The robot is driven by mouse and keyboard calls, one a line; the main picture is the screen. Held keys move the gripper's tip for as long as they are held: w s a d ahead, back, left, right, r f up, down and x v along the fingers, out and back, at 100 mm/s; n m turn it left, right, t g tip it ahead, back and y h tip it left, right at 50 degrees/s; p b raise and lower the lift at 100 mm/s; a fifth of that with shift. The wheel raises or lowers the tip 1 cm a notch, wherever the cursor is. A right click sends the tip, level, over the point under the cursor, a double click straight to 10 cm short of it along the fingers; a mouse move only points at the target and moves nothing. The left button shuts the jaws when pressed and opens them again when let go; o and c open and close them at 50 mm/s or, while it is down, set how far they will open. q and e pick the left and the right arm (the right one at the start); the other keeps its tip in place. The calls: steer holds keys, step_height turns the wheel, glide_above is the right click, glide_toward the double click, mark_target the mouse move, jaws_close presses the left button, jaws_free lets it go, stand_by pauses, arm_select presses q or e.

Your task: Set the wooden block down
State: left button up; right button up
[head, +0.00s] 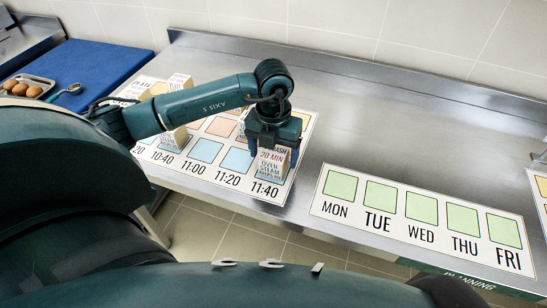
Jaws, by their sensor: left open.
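A wooden block (269,164) with printed text, including "20 MIN", stands on the time board (223,182) near the 11:40 column. My left gripper (273,142) is directly over this block, with its fingers at the block's top. The jaws are open, and the arm hides part of the board behind. Other lettered blocks (179,137) stand farther left on the board, partly covered by my arm. My right gripper is not in view.
A weekday board (423,229) with green squares lies to the right, near the counter's front edge. A blue mat (85,68) and a tray of eggs (27,86) are at the left. The steel counter (400,130) is bare behind the weekday board.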

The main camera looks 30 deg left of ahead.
mark_target(274, 153)
arm_select(q)
step_height(274, 153, up, 10)
steer(key=shift+b, duration=0.45)
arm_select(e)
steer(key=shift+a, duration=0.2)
arm_select(q)
steer(key=shift+f, duration=0.1)
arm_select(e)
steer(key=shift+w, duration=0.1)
